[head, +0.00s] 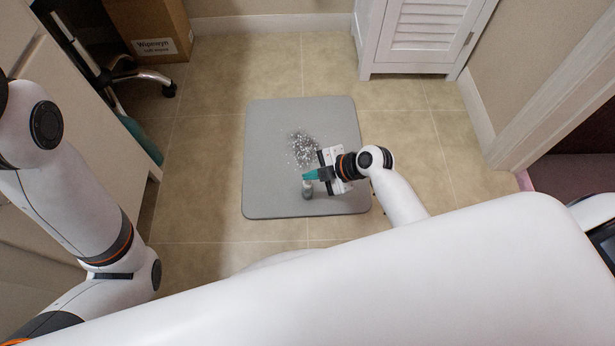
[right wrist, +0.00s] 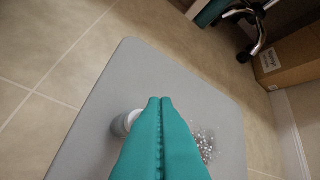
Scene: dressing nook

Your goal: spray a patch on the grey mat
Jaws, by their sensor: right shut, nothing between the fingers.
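The grey mat (head: 262,185) lies flat on the tiled floor, and it also shows in the right wrist view (right wrist: 95,130). A speckled patch (head: 302,150) of pale bits with a dark grey area is on its middle; in the right wrist view the bits (right wrist: 204,146) show right of the fingers. A small white and grey container (head: 307,191), perhaps the sprayer, stands on the mat; it appears left of the fingers in the right wrist view (right wrist: 125,122). My right gripper (head: 308,175), with teal fingers, is shut and empty beside the container. My left gripper is out of view.
A louvred white cabinet (head: 420,35) stands at the back right. A cardboard box (head: 150,25), a chair base (head: 140,76) and a teal item (head: 141,138) are at the left. Bare tile surrounds the mat. A door frame (head: 560,90) is at the right.

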